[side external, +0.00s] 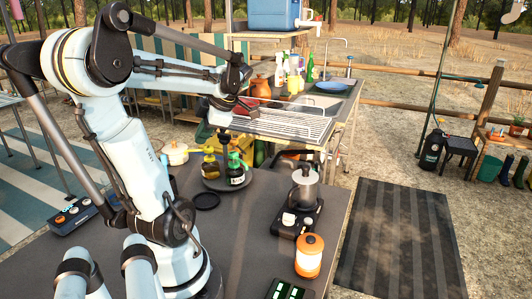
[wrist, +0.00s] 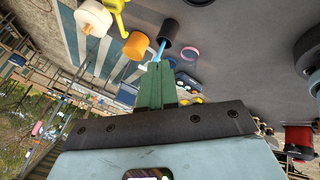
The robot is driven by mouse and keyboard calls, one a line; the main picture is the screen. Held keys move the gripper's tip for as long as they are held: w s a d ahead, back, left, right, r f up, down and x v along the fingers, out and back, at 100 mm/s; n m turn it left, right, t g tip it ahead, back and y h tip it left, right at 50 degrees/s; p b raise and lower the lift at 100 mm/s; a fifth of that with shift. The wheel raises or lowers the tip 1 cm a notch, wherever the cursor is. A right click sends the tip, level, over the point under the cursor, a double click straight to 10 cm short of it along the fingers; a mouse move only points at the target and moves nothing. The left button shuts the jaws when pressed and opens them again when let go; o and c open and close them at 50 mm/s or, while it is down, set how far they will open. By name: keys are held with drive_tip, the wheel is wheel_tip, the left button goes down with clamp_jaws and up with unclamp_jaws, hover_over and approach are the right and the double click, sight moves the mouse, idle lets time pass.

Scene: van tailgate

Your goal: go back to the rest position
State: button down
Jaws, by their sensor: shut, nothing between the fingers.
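My gripper (side external: 224,140) hangs from my bent arm over the back of the dark tabletop (side external: 255,232), pointing down above the round tray (side external: 213,186) with two dark pump bottles. In the side view it looks close to the bottle tops, and I cannot tell the exact gap. In the wrist view the green fingers of my gripper (wrist: 157,66) are together, with nothing between them. A blue stick-like thing (wrist: 160,50) shows just beyond the fingertips.
A moka pot (side external: 304,187) stands on a small burner (side external: 296,218), with an orange lantern (side external: 309,256) in front. A metal rack (side external: 290,122) and a blue cooler (side external: 274,15) are behind. The table middle is mostly clear.

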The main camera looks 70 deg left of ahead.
drive_tip(key=w+d+f+m+t, duration=0.3)
drive_tip(key=w+d+m+t, duration=0.4)
drive_tip(key=w+d+m, duration=0.8)
drive_tip(key=w+d+f+m+t+h, duration=0.1)
drive_tip(key=d+m+t+h, duration=0.3)
drive_tip(key=d+m, duration=0.9)
drive_tip(key=shift+w+d+f+m+t+h, duration=0.25)
drive_tip(key=shift+w+m+t+h, duration=0.35)
drive_tip(key=shift+m, duration=3.6)
drive_tip(key=shift+w, duration=0.1)
